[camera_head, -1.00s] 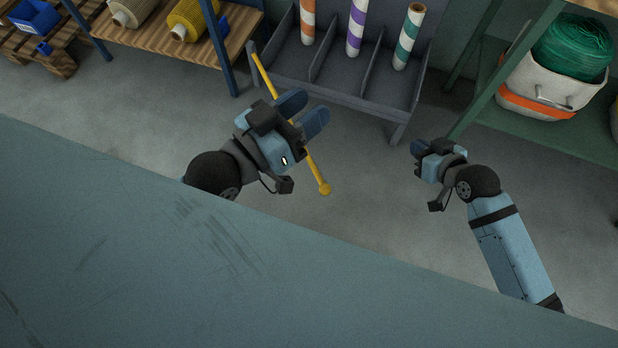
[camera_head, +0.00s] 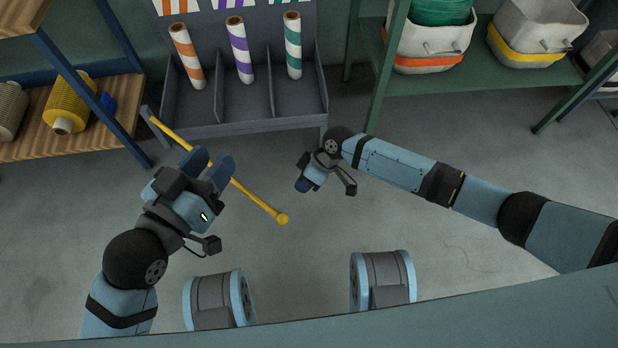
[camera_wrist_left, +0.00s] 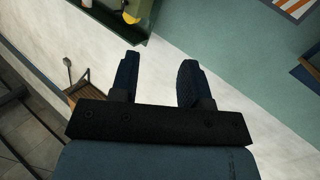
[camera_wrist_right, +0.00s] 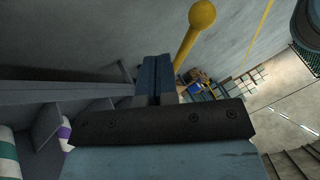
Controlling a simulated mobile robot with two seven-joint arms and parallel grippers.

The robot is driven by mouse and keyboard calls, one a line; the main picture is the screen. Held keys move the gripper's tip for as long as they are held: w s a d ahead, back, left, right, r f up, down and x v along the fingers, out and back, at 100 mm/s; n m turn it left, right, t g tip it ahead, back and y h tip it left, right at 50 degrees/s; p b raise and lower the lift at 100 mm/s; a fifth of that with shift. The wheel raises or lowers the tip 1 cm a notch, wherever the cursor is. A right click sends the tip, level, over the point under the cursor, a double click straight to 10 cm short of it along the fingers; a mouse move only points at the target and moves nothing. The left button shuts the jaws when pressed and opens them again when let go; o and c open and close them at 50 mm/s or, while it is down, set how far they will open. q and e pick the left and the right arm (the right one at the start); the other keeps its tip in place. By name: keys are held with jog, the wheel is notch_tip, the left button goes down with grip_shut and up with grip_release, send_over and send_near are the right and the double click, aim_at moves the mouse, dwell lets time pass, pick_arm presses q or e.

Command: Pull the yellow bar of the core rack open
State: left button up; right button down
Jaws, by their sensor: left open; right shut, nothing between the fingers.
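The core rack (camera_head: 245,128) is a grey rack with compartments at the top centre of the head view. Its yellow bar (camera_head: 258,199) slants out from the rack's left front corner and ends in a round knob. My left gripper (camera_head: 210,163) is open and covers the bar's middle in the head view. The left wrist view shows no bar between its fingers (camera_wrist_left: 157,80). My right gripper (camera_head: 304,186) is shut and empty, right of the knob. In the right wrist view the yellow knob (camera_wrist_right: 202,14) is just beyond and right of the closed fingers (camera_wrist_right: 154,68).
Three striped rolls, orange (camera_head: 187,55), purple (camera_head: 239,50) and teal (camera_head: 293,45), stand in the rack. A green shelf (camera_head: 470,80) with baskets is at right. Open floor (camera_head: 440,135) lies between.

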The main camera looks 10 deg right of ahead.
pick_arm(q)
jog(key=shift+w+a+m+t+b, duration=0.45)
jog(key=shift+w+m+b, duration=0.3)
jog(key=shift+m+b, duration=0.35)
pick_arm(e)
jog(key=s+a+f, duration=0.3)
jog(key=a, duration=0.1)
jog(key=shift+s+f, duration=0.35)
jog(key=shift+s, duration=0.05)
pick_arm(q)
jog(key=shift+s+a, duration=0.1)
pick_arm(e)
jog(key=shift+s+a, duration=0.1)
jog(key=shift+s, duration=0.05)
